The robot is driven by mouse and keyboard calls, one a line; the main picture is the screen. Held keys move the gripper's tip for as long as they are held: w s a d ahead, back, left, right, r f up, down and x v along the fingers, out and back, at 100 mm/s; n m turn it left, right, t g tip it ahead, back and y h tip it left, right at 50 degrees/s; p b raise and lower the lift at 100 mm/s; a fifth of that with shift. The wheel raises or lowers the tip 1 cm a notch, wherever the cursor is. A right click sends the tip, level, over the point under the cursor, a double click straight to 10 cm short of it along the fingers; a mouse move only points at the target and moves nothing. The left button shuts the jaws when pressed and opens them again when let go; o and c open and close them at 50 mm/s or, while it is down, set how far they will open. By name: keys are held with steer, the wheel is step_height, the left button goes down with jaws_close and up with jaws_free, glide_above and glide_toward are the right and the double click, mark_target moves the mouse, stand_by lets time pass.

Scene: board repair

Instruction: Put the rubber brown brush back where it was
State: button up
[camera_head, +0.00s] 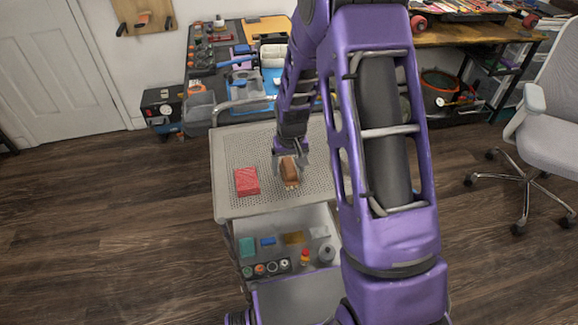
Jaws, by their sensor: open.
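The brown brush (289,170) sits on the perforated top of a grey metal cart (238,205), right of a red block. My gripper (290,160) is directly over the brush, pointing down, with its jaws open and a finger on either side of it. At this size I cannot tell whether the fingers touch the brush. My purple arm hides the right part of the cart top.
The red block (246,181) lies on the cart top at left. Below, an open drawer (300,222) holds several small items. A cluttered workbench (205,90) stands behind, and an office chair (548,120) is at right. The wooden floor at left is clear.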

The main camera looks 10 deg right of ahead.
mark_target(290, 169)
step_height(290, 169, up, 12)
steer(key=s+p, duration=0.1)
steer(key=shift+s+p, duration=0.35)
steer(key=shift+s, duration=0.05)
steer(key=shift+r, duration=0.1)
